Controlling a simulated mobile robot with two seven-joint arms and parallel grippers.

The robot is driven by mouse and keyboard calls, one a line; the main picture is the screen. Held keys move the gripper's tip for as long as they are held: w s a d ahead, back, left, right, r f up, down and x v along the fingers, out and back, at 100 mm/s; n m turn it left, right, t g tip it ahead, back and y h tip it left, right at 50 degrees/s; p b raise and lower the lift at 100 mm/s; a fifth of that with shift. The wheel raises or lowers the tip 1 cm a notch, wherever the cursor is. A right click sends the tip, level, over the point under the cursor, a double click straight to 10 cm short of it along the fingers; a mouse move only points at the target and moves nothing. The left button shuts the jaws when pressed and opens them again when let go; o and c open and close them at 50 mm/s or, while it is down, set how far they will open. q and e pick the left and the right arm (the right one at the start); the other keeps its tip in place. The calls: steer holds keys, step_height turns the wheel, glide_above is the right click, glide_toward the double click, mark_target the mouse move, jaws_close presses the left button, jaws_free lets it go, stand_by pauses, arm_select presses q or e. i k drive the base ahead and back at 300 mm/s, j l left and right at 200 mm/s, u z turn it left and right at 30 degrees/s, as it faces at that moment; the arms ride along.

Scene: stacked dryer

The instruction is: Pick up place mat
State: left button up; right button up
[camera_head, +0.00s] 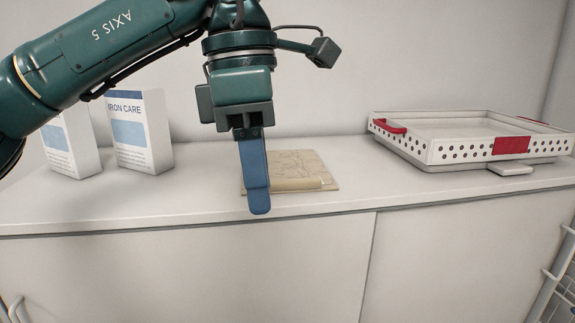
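The place mat (295,163) is a flat beige piece with a faint line pattern, lying near the front edge of the white counter. A paler, rounded strip runs along its front side; I cannot tell whether this is a rolled edge or a separate thing. My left gripper (259,203) points down in front of the mat's left part and hides some of it. Its blue fingers line up from this view, so the gap between them does not show. I cannot tell whether they touch the mat. My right gripper is out of view.
Two white boxes stand at the back left, one marked IRON CARE (138,135). A white perforated tray (440,152) with red handles sits on the right of the counter (370,190). The counter between mat and tray is clear. Cabinet doors (190,275) are below.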

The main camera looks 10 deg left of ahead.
mark_target(290, 171)
steer(key=i+l, duration=0.15)
steer(key=i, duration=0.7)
